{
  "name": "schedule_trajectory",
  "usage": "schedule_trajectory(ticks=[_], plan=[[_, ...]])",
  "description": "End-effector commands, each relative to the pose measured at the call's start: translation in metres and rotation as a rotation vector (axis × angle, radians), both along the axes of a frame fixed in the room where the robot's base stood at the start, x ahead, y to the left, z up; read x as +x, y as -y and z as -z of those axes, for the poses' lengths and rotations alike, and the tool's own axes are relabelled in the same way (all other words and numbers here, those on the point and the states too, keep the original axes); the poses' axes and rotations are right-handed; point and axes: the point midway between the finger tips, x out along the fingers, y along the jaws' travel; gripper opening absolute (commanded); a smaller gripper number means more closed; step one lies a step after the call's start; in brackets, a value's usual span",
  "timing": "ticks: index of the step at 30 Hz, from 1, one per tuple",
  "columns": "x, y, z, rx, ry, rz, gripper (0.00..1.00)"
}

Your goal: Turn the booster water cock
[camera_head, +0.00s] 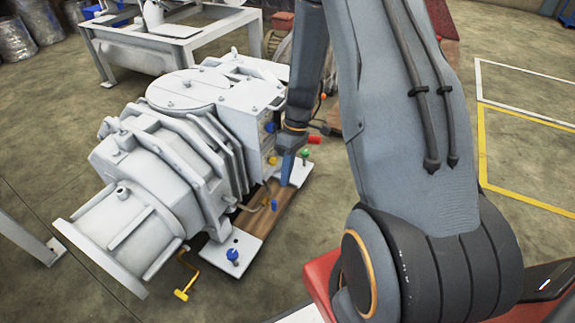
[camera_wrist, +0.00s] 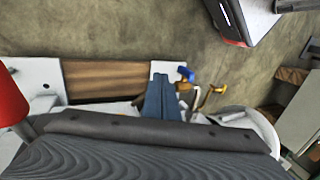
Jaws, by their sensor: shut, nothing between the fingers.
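The white vacuum machine (camera_head: 185,150) stands on the left in the head view, with small coloured handles along its right side. A blue handle (camera_head: 232,255) stands on its front white foot plate; a blue handle also shows in the wrist view (camera_wrist: 185,74), just right of my fingertips. A smaller blue handle (camera_head: 274,204) is by the wooden board. Green (camera_head: 305,152) and red (camera_head: 315,139) handles sit farther back. I cannot tell which is the booster water cock. My gripper (camera_head: 287,182) is shut and empty, pointing down beside the machine; its fingers show in the wrist view (camera_wrist: 161,79).
A yellow crank handle (camera_head: 183,290) sticks out low at the front; it also shows in the wrist view (camera_wrist: 217,90). The wooden board (camera_head: 250,215) lies between white plates. A white metal frame (camera_head: 170,45) stands behind. Floor to the right has yellow lines (camera_head: 483,150).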

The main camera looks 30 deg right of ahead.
Motion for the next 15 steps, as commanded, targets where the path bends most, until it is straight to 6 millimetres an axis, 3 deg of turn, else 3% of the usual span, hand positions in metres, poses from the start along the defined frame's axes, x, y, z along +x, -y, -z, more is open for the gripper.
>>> schedule_trajectory(ticks=[3, 9, 15], plan=[[-0.005, -0.007, 0.023, 0.000, -0.002, -0.001, 0.00], [-0.021, -0.030, 0.018, -0.001, 0.000, -0.001, 0.00], [-0.027, -0.038, 0.017, -0.001, 0.001, 0.000, 0.00]])
